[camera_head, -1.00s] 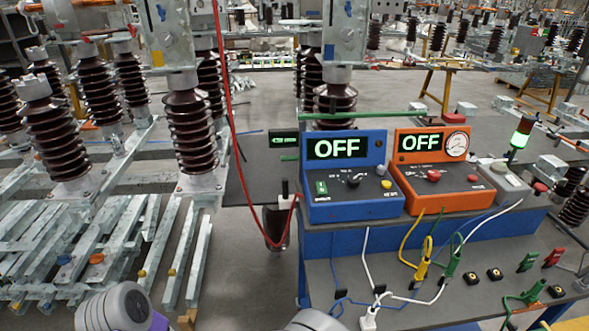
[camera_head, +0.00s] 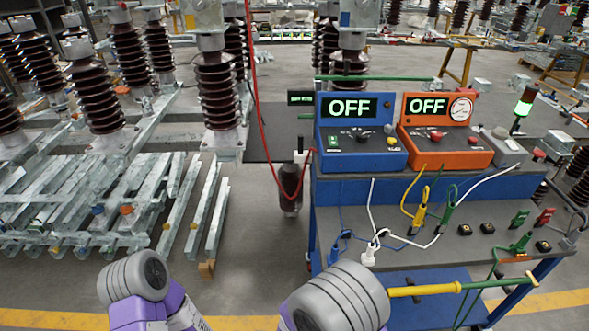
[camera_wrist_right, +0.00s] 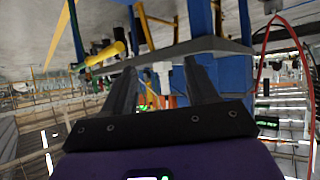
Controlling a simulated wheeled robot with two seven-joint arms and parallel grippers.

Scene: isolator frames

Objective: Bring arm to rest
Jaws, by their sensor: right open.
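My left arm (camera_head: 145,285) shows at the bottom left of the head view as a grey joint and purple links; its gripper is outside the frame. My right arm (camera_head: 340,300) shows at the bottom centre, in front of the test bench, with its gripper not seen there. In the right wrist view my right gripper (camera_wrist_right: 160,68) has two dark fingers spread apart, with nothing held between them. A rod with a yellow handle and green shaft (camera_head: 435,288) shows just right of my right arm; its yellow end (camera_wrist_right: 108,52) is left of the fingers in the wrist view.
The bench carries a blue box (camera_head: 358,145) and an orange box (camera_head: 440,150), both reading OFF. Cables and plugs lie on the bench's lower shelf (camera_head: 400,260). A red cable (camera_head: 262,120) hangs left of it. Insulators and metal beams (camera_head: 110,215) fill the left.

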